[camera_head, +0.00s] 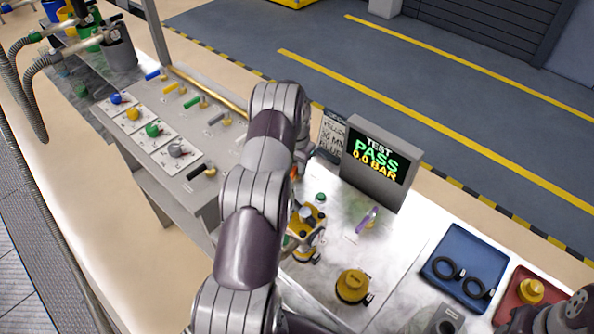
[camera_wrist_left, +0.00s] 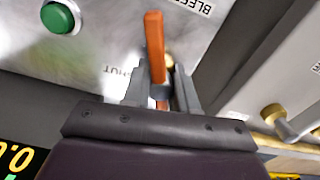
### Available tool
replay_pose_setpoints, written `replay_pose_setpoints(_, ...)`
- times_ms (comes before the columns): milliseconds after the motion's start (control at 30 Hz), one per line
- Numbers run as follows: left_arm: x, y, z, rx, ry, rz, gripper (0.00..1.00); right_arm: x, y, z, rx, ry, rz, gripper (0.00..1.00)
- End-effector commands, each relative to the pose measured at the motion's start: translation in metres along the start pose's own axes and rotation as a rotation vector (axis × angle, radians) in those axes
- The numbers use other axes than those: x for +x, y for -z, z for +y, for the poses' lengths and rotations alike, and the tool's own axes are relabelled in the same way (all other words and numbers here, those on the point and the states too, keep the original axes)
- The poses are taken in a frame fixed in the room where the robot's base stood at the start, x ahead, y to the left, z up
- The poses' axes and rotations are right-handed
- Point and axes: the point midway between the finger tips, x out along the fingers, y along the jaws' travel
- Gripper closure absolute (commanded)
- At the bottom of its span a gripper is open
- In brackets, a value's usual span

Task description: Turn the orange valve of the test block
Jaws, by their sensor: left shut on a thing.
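The orange valve handle (camera_wrist_left: 154,45) stands out from a grey metal panel in the left wrist view, with lettering beside it. My left gripper (camera_wrist_left: 160,88) is shut around the handle, one finger on each side, and the handle's free end sticks out beyond the fingertips. In the head view my left arm covers most of the test block, and only a small bit of orange (camera_head: 294,173) shows beside the arm. The test screen (camera_head: 376,160) reads "TEST PASS 0.0 BAR". My right gripper is at most a dark part at the bottom right corner, its jaws unclear.
A green button (camera_wrist_left: 61,17) sits near the valve. On the bench are a yellow cap (camera_head: 353,285), a purple-handled valve (camera_head: 368,218), a blue tray (camera_head: 455,250) with black rings and a red tray (camera_head: 507,308). A panel with several coloured valves (camera_head: 155,131) stands left of my arm.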

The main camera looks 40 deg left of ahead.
Motion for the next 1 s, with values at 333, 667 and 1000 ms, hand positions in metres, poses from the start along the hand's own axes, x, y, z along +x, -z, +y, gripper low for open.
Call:
replay_pose_setpoints(333,0.000,0.002,-0.001,-0.326,0.002,0.008,1.00,0.027,-0.003,0.000,0.000,0.000,0.000,0.57)
replay_pose_setpoints(667,-0.001,0.002,-0.001,-0.639,0.001,0.009,1.00,0.042,-0.005,0.000,0.000,0.000,0.000,0.57)
replay_pose_setpoints(1000,-0.003,0.003,-0.001,-0.929,0.000,0.011,1.00,0.051,-0.006,0.000,0.000,0.000,0.000,0.57)
